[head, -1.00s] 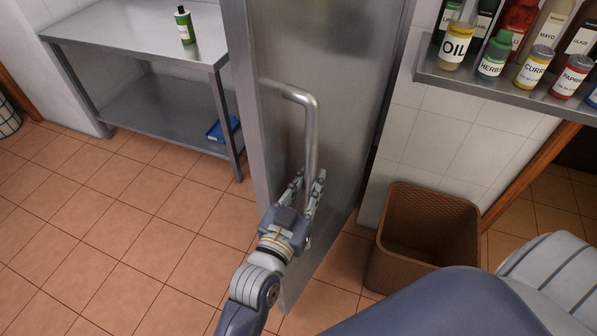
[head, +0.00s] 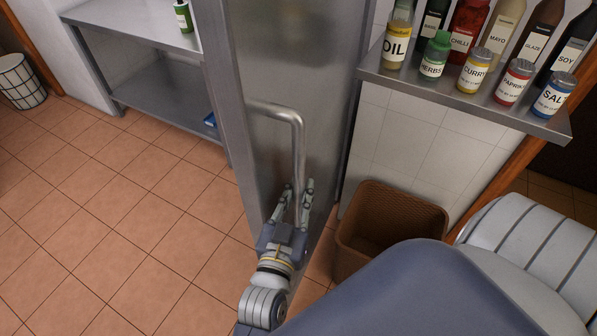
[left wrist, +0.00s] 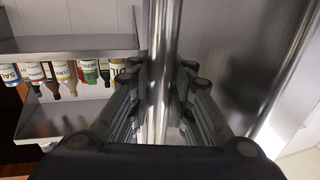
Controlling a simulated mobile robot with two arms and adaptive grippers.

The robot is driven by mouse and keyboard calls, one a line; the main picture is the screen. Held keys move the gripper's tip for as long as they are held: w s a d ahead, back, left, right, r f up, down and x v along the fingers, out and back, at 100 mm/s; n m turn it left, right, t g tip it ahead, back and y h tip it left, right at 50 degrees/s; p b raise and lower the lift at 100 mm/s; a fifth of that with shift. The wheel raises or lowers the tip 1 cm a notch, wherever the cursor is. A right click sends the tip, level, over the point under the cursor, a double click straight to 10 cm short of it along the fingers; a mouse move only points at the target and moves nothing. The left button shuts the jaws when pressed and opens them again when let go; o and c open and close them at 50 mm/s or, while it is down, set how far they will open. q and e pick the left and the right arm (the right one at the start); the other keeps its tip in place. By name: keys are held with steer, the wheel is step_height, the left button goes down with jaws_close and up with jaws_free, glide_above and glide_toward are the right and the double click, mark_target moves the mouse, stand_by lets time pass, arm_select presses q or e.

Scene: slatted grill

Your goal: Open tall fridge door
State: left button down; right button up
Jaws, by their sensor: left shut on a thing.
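The tall fridge door (head: 265,75) is a brushed metal panel in the middle of the head view. Its bent metal bar handle (head: 298,145) stands out from the front face. My left gripper (head: 295,195) is shut on the lower upright part of the handle, one finger on each side. In the left wrist view the handle bar (left wrist: 163,60) runs upright between the two fingers (left wrist: 163,90). The fridge's inside is not visible, and I cannot tell how far the door stands from its frame. My right gripper is not in view.
A wall shelf (head: 440,92) with several bottles and jars is right of the door. A brown woven bin (head: 375,230) stands on the floor below it. A metal table (head: 135,25) is at the back left. The tiled floor (head: 120,220) left of the door is clear.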

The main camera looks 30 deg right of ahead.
arm_select(q)
steer(key=shift+a+f, duration=0.1)
steer(key=c, duration=1.5)
jaws_free()
steer(key=shift+o, duration=0.2)
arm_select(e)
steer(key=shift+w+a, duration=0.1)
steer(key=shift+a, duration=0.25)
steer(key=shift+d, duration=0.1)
arm_select(q)
steer(key=v, duration=1.2)
